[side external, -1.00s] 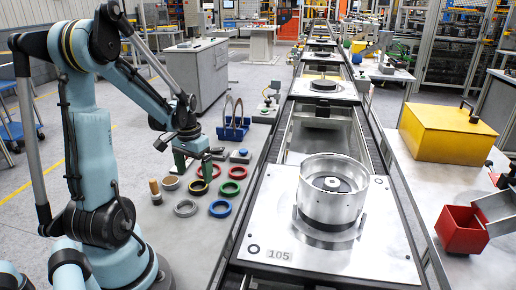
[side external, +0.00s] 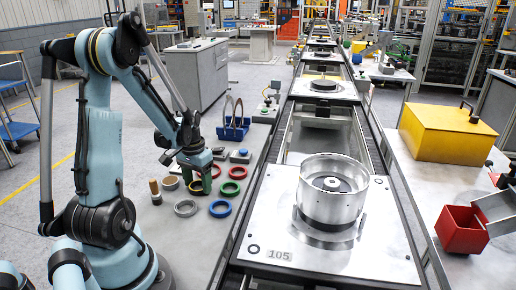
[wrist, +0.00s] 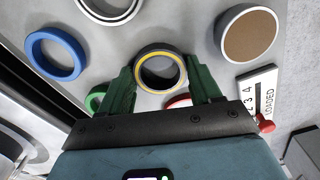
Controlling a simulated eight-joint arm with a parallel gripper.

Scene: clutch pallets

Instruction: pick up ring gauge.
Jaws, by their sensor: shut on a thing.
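The ring gauge, a dark ring with a yellow line around its bore (wrist: 141,70), is between the two green fingers of my gripper (wrist: 161,70) in the wrist view. The fingers are shut on it, one on each outer side. In the side view my gripper (side external: 201,178) points down at the bench among the rings, with the yellow-edged ring (side external: 199,190) low between the fingers and partly hidden by them. I cannot tell whether the ring is clear of the bench.
Close by lie a grey ring (side external: 186,208), a blue ring (side external: 220,208), a green ring (side external: 229,188) and a red ring (side external: 238,173). A "LOADED" plate (wrist: 258,92) lies at right in the wrist view. The conveyor with a pallet (side external: 280,225) runs alongside the bench.

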